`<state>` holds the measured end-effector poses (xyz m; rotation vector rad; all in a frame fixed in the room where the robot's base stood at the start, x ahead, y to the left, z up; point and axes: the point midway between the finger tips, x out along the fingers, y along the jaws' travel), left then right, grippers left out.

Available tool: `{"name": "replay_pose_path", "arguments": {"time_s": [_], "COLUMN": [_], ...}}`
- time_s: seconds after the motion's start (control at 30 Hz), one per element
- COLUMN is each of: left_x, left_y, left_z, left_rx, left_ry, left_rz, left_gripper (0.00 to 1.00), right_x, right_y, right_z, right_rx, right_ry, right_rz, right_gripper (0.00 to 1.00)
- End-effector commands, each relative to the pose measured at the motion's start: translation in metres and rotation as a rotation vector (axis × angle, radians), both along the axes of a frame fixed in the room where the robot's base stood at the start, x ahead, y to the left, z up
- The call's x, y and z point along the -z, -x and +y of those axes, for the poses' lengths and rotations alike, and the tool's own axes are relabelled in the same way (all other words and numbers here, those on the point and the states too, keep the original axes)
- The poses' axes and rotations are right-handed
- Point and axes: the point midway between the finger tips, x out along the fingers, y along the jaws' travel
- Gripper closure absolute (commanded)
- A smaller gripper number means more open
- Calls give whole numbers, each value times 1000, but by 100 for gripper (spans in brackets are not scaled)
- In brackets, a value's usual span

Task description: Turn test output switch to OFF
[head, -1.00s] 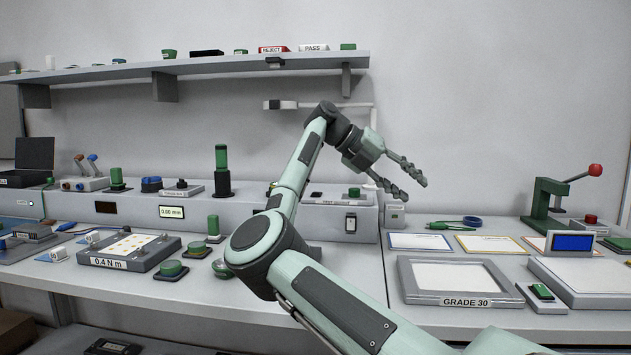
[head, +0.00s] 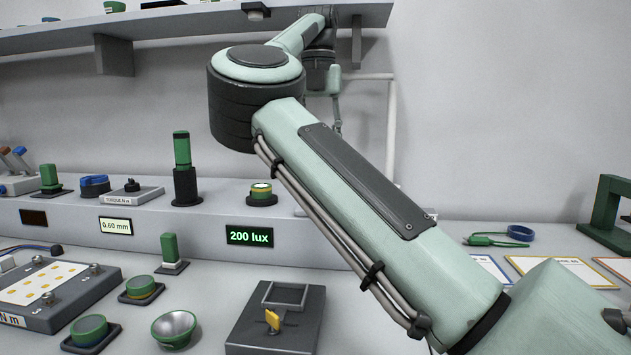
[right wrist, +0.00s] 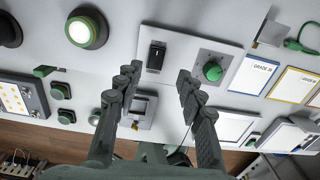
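In the right wrist view a black rocker switch (right wrist: 156,56) sits on a pale panel (right wrist: 178,38) beside a round green knob (right wrist: 213,71). Which way the rocker is tipped is too small to tell. My right gripper (right wrist: 158,76) is open and empty. Its two fingers are spread, and the switch appears between and just beyond the fingertips. In the head view my right gripper (head: 323,108) hangs pointing down beyond my forearm and is partly hidden. My forearm hides the switch there. My left gripper is not in view.
A display reading 200 lux (head: 250,236) is on the raised console front. A grey device with a yellow knob (head: 273,320) stands before it. The shelf (head: 200,20) runs close to my arm.

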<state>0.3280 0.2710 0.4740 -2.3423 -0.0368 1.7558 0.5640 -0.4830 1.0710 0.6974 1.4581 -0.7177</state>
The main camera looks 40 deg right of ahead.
Motion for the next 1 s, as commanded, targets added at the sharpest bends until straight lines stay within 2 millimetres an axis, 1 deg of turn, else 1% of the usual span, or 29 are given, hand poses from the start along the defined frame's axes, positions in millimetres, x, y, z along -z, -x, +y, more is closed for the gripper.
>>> {"name": "replay_pose_path", "arguments": {"time_s": [0.07,0.17,0.27,0.5,0.63,0.8,1.0], "left_x": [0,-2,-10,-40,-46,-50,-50], "left_y": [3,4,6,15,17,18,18], "left_z": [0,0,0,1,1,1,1], "left_rx": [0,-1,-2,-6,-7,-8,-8], "left_ry": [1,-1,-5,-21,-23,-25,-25], "left_rz": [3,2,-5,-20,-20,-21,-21], "left_gripper": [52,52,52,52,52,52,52], "right_x": [-2,3,16,55,68,75,75], "right_y": [-1,-1,-1,-1,-1,-1,-1], "right_z": [3,5,4,4,4,4,4], "right_rx": [-8,-10,-10,-8,-10,-10,-10], "right_ry": [-8,-13,-12,-9,-11,-10,-10], "right_rz": [-7,-8,-6,-5,-8,-9,-9], "right_gripper": [61,61,61,61,61,61,61]}}
